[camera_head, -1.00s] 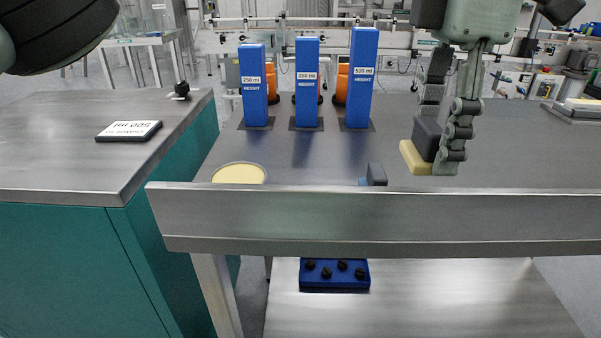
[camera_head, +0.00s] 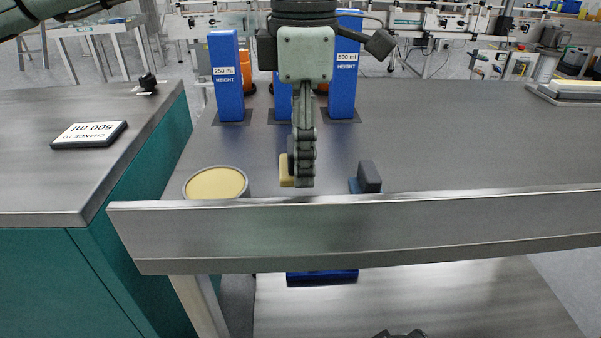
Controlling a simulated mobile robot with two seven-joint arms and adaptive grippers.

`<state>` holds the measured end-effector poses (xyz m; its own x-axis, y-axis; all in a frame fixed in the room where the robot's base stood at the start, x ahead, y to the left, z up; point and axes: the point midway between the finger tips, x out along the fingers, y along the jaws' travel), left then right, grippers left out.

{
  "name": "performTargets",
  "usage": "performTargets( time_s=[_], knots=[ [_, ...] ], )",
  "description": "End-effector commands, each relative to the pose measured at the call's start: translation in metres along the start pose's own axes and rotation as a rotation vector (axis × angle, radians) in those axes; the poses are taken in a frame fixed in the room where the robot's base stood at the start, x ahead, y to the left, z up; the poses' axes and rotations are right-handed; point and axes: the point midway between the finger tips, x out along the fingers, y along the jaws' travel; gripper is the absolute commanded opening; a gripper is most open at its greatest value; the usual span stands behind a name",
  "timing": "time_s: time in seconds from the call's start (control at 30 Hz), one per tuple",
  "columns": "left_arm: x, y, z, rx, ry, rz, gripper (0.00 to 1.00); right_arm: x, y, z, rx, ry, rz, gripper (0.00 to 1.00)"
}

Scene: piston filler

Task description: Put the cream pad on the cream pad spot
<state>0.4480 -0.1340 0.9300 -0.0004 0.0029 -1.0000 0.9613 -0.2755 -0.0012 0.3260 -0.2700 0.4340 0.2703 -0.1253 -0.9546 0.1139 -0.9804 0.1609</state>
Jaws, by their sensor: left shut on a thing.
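My left gripper (camera_head: 301,180) hangs over the front part of the steel table, near its raised front edge. It is shut on the cream pad (camera_head: 286,171), a small cream block with a dark grip. The fingers hide much of the pad, and I cannot tell if it touches the table. A round cream disc with a grey rim (camera_head: 217,184), which looks like the cream pad spot, lies to the left of the gripper, apart from the pad. My right gripper is not seen clearly in this view.
A blue pad with a dark grip (camera_head: 367,179) stands close right of the gripper. Blue height blocks (camera_head: 227,80) stand behind, one partly hidden by my gripper. The front rail (camera_head: 400,222) borders the table. A "change to 500 ml" sign (camera_head: 90,134) lies on the left counter.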

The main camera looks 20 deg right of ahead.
Motion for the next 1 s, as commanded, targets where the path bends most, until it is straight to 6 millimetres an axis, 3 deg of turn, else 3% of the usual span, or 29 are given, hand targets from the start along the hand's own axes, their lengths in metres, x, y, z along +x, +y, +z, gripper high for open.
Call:
performTargets(
  time_s=[0.4,0.83,0.87,1.0],
  knots=[
    [0.041,0.0,-0.002,0.001,-0.002,0.0,0.28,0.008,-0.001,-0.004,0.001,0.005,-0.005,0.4],
    [0.045,0.001,-0.002,0.0,-0.001,0.001,0.28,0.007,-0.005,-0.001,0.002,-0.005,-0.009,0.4],
    [0.044,0.001,-0.002,0.0,-0.001,0.001,0.55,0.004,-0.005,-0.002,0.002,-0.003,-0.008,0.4],
    [0.044,0.001,-0.002,0.0,-0.001,0.001,0.72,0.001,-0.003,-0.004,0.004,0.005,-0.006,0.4]
  ],
)
